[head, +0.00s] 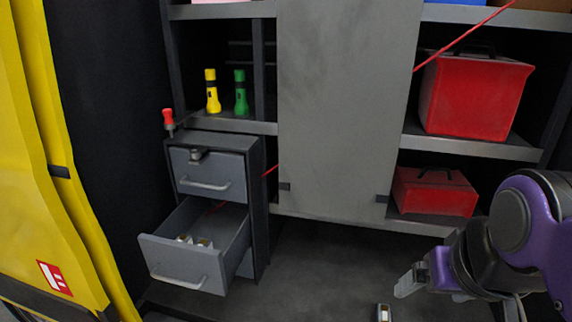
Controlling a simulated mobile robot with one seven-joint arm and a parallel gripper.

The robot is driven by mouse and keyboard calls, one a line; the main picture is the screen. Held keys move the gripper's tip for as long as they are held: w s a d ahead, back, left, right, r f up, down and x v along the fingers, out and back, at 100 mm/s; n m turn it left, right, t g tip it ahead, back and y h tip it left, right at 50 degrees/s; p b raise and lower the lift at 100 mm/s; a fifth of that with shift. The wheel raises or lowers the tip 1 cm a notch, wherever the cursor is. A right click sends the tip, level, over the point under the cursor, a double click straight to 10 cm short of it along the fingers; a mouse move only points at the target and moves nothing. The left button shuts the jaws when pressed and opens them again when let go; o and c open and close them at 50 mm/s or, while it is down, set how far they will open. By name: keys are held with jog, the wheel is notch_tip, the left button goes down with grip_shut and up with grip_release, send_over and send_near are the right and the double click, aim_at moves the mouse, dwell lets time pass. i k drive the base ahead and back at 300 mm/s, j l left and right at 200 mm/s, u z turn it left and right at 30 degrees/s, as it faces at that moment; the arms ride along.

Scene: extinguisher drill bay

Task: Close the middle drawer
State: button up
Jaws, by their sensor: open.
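A grey drawer cabinet (257,200) stands at the left of the head view. The middle drawer (172,263) is pulled well out toward the lower left, with its bar handle on the front and its inside showing. Small white and brass-coloured items (203,243) lie in it. The top drawer (208,175) above it is shut. What lies below the middle drawer is mostly hidden behind its front. My gripper (404,284) is open and apart from the drawer, well to its right; no object shows in it.
Yellow (212,92) and green (240,93) torches stand on a shelf. A grey panel (345,110) and red boxes (472,95) are behind. A yellow structure (50,190) borders the left. Floor between gripper and drawer looks clear.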

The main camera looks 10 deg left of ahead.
aim_at(210, 270)
jog(key=k+u, duration=0.1)
jog(key=u, duration=0.35)
jog(key=k+j+u, duration=0.1)
jog(key=u, duration=0.35)
jog(key=k+j+u, duration=0.1)
jog(key=u, duration=0.35)
jog(key=i+j+z, duration=0.4)
jog(key=k+j+z, duration=0.1)
jog(key=j, duration=0.15)
jog(key=k+j+z, duration=0.1)
jog(key=j, duration=0.2)
jog(key=i+l+u, duration=0.2)
jog(key=l, duration=0.3)
jog(key=i, duration=0.05)
